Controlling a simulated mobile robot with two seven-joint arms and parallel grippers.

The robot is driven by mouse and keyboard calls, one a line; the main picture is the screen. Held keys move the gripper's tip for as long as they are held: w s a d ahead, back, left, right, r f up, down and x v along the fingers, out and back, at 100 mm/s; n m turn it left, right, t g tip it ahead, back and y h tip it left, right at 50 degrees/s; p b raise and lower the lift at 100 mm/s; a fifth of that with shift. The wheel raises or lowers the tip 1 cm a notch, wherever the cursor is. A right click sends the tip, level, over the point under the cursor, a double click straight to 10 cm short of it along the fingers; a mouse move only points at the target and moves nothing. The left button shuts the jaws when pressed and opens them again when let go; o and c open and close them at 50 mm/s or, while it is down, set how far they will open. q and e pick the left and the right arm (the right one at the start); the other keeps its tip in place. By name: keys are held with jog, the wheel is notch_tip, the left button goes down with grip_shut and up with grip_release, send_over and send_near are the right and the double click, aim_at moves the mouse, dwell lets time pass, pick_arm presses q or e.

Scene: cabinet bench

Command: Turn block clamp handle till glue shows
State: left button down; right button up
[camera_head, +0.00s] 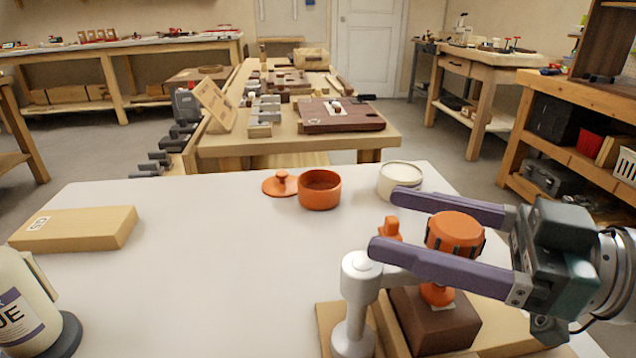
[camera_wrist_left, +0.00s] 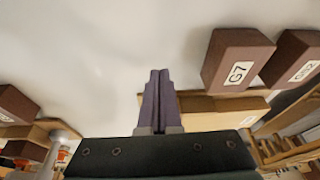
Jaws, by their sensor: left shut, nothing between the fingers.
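The clamp has a grey post (camera_head: 359,290), a round orange handle (camera_head: 455,232) and an orange foot (camera_head: 437,294). The foot is over a dark brown block (camera_head: 432,325) on light wood. My right gripper (camera_head: 385,222) is open, its two purple fingers on either side of the orange handle; I cannot tell whether they touch it. A small orange part (camera_head: 390,228) shows between the fingers. I see no glue at the block, whose joint is partly hidden. My left gripper (camera_wrist_left: 158,75) is shut and empty in the left wrist view, outside the head view.
A glue bottle (camera_head: 22,305) stands at the front left, and a light wood block (camera_head: 75,229) lies behind it. An orange pot (camera_head: 320,190), its lid (camera_head: 281,183) and a cream pot (camera_head: 399,180) stand at the back. The white tabletop's middle (camera_head: 220,260) is clear. Labelled brown blocks (camera_wrist_left: 237,58) are near my left gripper.

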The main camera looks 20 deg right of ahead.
pick_arm(q)
jog(key=shift+a, duration=0.15)
pick_arm(e)
grip_shut()
pick_arm(q)
jog(key=shift+r+p, duration=1.05)
pick_arm(e)
jog(key=shift+d+r+m+t+h, duration=0.1)
jog(key=shift+r+m+t+h, duration=0.15)
jog(key=shift+m+t+h, duration=0.4)
pick_arm(q)
jog(key=shift+r+p, duration=0.85)
pick_arm(e)
jog(key=shift+w+d+m+t+h, duration=0.15)
jog(key=shift+m+t+h, duration=0.45)
jog(key=shift+h, duration=0.35)
jog(key=m+h, duration=0.1)
jog(key=m+t+h+p, duration=0.1)
jog(key=shift+w+d+f+h+p, duration=0.1)
jog(key=shift+w+d+h+p, duration=0.05)
jog(key=shift+d+h+p, duration=0.2)
pick_arm(q)
jog(key=shift+r+p, duration=0.35)
jog(key=shift+r, duration=0.85)
pick_arm(e)
jog(key=shift+w+d+f+m+t+h, duration=0.1)
jog(key=shift+m+t+h, duration=0.45)
jog(key=shift+m+h, duration=0.5)
jog(key=shift+h, duration=0.4)
grip_release()
